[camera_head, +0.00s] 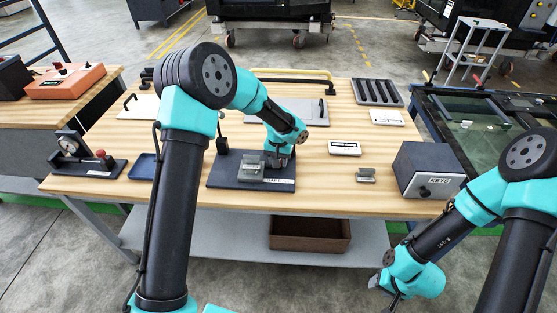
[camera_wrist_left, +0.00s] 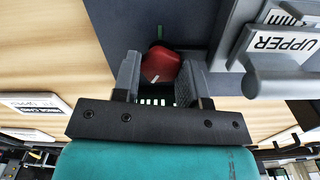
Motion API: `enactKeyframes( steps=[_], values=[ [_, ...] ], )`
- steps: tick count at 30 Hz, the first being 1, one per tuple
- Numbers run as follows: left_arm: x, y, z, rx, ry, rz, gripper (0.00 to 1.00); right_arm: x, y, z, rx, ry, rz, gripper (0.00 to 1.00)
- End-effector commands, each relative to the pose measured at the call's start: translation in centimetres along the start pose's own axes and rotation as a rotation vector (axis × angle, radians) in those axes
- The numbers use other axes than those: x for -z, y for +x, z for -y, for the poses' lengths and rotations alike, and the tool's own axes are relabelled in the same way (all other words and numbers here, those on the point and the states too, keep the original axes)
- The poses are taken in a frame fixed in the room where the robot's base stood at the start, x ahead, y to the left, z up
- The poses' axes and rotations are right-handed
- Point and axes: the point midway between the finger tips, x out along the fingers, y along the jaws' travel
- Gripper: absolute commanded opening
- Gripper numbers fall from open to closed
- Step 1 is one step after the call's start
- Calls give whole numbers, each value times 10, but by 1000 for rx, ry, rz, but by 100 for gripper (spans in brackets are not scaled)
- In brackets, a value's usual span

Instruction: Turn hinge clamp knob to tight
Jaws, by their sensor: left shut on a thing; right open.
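The red clamp knob (camera_wrist_left: 162,66) shows in the left wrist view, with a white pointer line on it. A green mark (camera_wrist_left: 160,33) is on the dark base (camera_head: 222,175) beyond the knob. My left gripper (camera_wrist_left: 157,80) is shut on the knob, one finger on each side. In the head view my left gripper (camera_head: 277,161) is over the base, and the knob is hidden there. A grey metal hinge part (camera_head: 250,168) is on the base beside the gripper. My right gripper (camera_head: 385,288) is open and empty, low in front of the table.
A KEYS box (camera_head: 428,170) stands at the right table edge. A small metal bracket (camera_head: 366,175) and a white label plate (camera_head: 345,148) lie between. An UPPER label (camera_wrist_left: 284,41) is near the left gripper.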

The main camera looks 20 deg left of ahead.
Motion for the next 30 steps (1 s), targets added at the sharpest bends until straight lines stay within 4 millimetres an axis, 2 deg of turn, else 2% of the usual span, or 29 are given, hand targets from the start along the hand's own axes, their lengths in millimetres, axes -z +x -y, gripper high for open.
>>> enactKeyframes(
  steps=[12, 29, 30],
  values=[
    [0, 0, 0, 0, 269, -1, 16, 0, 0, 0, 0, 0, 0, 43],
    [0, 0, 0, 0, 319, -1, 16, 0, 0, 0, 0, 0, 0, 43],
    [0, 0, 0, 0, 319, -1, 40, 0, 0, 0, 0, 0, 0, 43]
  ],
)
